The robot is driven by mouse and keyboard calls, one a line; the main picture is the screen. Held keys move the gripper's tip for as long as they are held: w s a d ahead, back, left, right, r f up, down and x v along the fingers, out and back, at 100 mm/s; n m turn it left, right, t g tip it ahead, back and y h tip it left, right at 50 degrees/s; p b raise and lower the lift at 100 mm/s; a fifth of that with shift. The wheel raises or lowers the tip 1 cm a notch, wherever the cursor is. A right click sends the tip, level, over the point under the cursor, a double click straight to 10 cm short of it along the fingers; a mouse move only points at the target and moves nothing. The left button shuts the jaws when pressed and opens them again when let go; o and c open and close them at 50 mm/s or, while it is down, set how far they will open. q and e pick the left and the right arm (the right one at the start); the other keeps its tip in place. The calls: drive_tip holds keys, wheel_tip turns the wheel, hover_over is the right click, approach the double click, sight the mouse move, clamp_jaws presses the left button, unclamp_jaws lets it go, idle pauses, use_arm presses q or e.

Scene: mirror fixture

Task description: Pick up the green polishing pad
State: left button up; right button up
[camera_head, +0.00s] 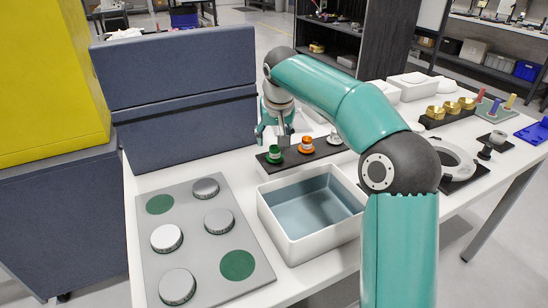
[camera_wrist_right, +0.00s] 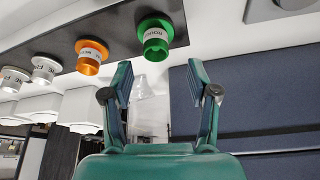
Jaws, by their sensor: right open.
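The green polishing pad (camera_head: 274,154) is a small labelled green knob-like piece at the left end of a dark rack (camera_head: 330,146). It also shows in the right wrist view (camera_wrist_right: 156,38), at the top centre, ahead of the fingertips. My right gripper (camera_head: 272,136) is open around empty space close to the pad. In the right wrist view the two fingers (camera_wrist_right: 158,82) are spread apart, with the pad beyond them and not between them. My left gripper is not in view.
An orange piece (camera_head: 306,146) stands beside the green one, then a white one (camera_head: 334,138). An open white bin (camera_head: 292,245) lies in front. A grey plate (camera_head: 205,262) holds silver discs and green circles. A dark blue panel (camera_head: 180,95) stands behind left.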

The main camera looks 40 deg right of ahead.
sight(274, 149)
drive_tip(key=x, duration=0.5)
drive_tip(key=shift+s+f, duration=0.1)
drive_tip(key=shift+s, duration=0.15)
drive_tip(key=shift+c, duration=0.3)
clamp_jaws()
